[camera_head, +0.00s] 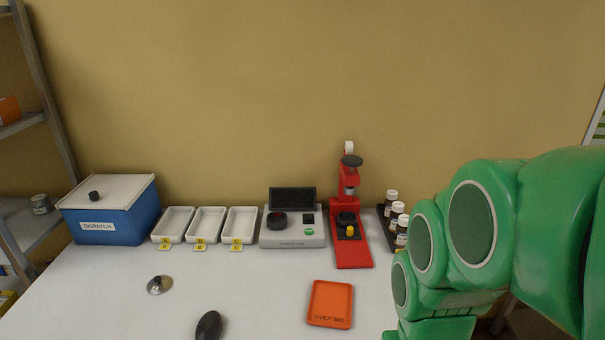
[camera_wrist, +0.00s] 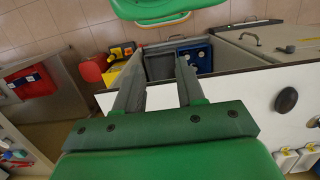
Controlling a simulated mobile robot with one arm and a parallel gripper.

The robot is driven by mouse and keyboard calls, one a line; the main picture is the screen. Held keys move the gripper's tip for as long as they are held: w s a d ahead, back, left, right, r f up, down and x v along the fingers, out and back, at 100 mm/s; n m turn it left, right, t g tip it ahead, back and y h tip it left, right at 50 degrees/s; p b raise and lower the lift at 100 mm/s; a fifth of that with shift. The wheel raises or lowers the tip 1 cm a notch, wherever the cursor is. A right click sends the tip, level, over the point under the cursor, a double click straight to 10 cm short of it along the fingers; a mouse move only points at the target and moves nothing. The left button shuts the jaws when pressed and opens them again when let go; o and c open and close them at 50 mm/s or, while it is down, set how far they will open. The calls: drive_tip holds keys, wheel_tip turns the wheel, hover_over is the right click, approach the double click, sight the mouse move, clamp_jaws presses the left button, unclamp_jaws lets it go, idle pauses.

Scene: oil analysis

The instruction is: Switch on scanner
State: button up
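The scanner (camera_head: 280,241) is a light grey unit at the back middle of the table in the head view. It has a dark, blank screen (camera_head: 292,198), a black round ring (camera_head: 277,220), a small black square and a green button (camera_head: 309,232) on its front right. My green arm fills the right side of the head view, and my gripper's fingers are not seen there. In the wrist view my gripper (camera_wrist: 159,68) has its two grey fingers apart with nothing between them. It points past the table edge, away from the scanner, which does not show there.
A red press (camera_head: 353,252) stands right of the scanner, beside a rack of bottles (camera_head: 397,222). White trays (camera_head: 239,226) and a blue dispatch box (camera_head: 107,222) stand left. An orange tray (camera_head: 330,304), a black oval object (camera_head: 209,326) and a small metal disc (camera_head: 158,285) lie in front.

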drive_tip(key=w, duration=0.2)
drive_tip(key=w+r, duration=0.1)
drive_tip(key=w, duration=0.1)
drive_tip(key=shift+w+r, duration=0.15)
drive_tip(key=shift+r, duration=0.05)
clamp_jaws()
drive_tip(key=w+a+r+t, duration=0.1)
drive_tip(key=w+a+r, duration=0.1)
drive_tip(key=w, duration=1.2)
drive_tip(key=w+a+r+t, duration=0.1)
drive_tip(key=w+r, duration=0.1)
drive_tip(key=w, duration=1.2)
drive_tip(key=w+a+f+t, duration=0.1)
drive_tip(key=w+a, duration=0.2)
drive_tip(key=w, duration=0.6)
drive_tip(key=w+a+f, duration=0.2)
drive_tip(key=w+a, duration=0.1)
drive_tip(key=w, duration=0.6)
drive_tip(key=w+a+f+t, duration=0.1)
drive_tip(key=w+a+f, duration=0.1)
drive_tip(key=w, duration=0.8)
drive_tip(key=shift+a+f+t, duration=0.2)
drive_tip(key=shift+a+t, duration=0.1)
drive_tip(key=shift+a, duration=0.25)
